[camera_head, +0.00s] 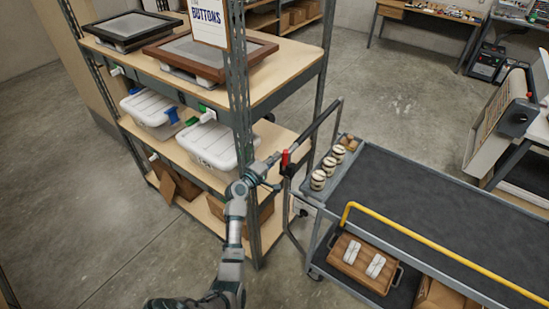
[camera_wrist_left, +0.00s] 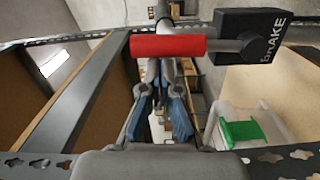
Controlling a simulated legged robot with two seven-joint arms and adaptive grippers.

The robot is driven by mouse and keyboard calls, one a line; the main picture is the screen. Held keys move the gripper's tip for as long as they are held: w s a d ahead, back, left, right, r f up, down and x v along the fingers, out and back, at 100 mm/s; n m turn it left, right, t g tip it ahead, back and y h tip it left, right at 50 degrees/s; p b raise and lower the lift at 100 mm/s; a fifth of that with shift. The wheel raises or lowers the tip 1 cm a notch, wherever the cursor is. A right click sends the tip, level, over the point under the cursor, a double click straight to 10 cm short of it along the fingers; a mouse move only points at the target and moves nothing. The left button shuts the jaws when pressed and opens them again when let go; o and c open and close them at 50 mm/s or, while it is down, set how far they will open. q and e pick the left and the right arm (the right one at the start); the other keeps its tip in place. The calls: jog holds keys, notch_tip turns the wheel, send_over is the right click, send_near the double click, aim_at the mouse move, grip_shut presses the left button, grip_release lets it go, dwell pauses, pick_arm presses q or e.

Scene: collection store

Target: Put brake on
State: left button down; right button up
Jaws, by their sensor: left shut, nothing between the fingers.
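The brake lever has a red grip (camera_head: 285,158) and stands at the handle end of the grey cart (camera_head: 430,215). In the left wrist view the red grip (camera_wrist_left: 168,46) lies crosswise, beside a black box (camera_wrist_left: 250,35) lettered "BRAKE". My left gripper (camera_head: 275,165) is shut and empty, right beside the red grip in the head view. In the left wrist view its closed fingers (camera_wrist_left: 163,75) with blue parts point toward the grip, and their tips are close to it. I cannot tell whether they touch. My right gripper is not in view.
A shelf rack (camera_head: 244,110) with framed trays and white lidded bins (camera_head: 217,145) stands close to my left arm. Striped cups (camera_head: 318,180) stand at the cart's end. A yellow bar (camera_head: 430,250) runs along its near side. Open floor lies behind the cart.

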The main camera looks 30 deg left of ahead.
aim_at(285, 163)
pick_arm(q)
jog(key=d+m, duration=0.4)
jog(key=shift+s+d+m, duration=0.1)
jog(key=shift+s+m, duration=0.1)
jog(key=shift+m, duration=0.1)
jog(key=d+m, duration=0.1)
jog(key=m, duration=0.1)
jog(key=d+f+m, duration=0.1)
jog(key=d+f+m+p, duration=0.1)
jog(key=d+m, duration=0.1)
jog(key=shift+s+f+m, duration=0.15)
jog(key=shift+f+m, duration=0.05)
jog(key=shift+m, duration=0.1)
jog(key=shift+d+f, duration=0.1)
jog(key=shift+f, duration=0.1)
